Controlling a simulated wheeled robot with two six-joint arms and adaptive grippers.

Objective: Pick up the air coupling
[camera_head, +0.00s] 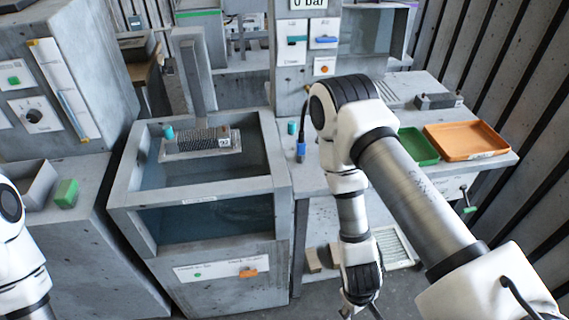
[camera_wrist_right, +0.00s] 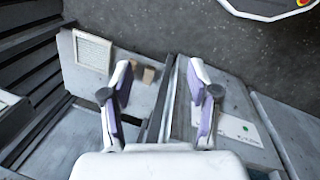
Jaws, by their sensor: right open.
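A small blue and black fitting (camera_head: 301,150), which looks like the air coupling, stands upright near the left edge of the workbench, with a dark hose rising from its top. My right gripper (camera_wrist_right: 158,75) is open and empty in the wrist view, pointing down at the floor and the front of the bench and tank. In the head view my right arm hangs in front of the bench, its gripper low and partly cut off, well below and apart from the fitting. The fitting is not visible in the wrist view. My left gripper is out of view.
A water tank (camera_head: 124,192) holds a finned grey part (camera_head: 205,140) on a platform. A green tray (camera_head: 418,146) and an orange tray (camera_head: 466,140) lie on the bench at right. A green block (camera_head: 66,193) sits on the left cabinet. Wooden blocks (camera_wrist_right: 147,74) lie low down.

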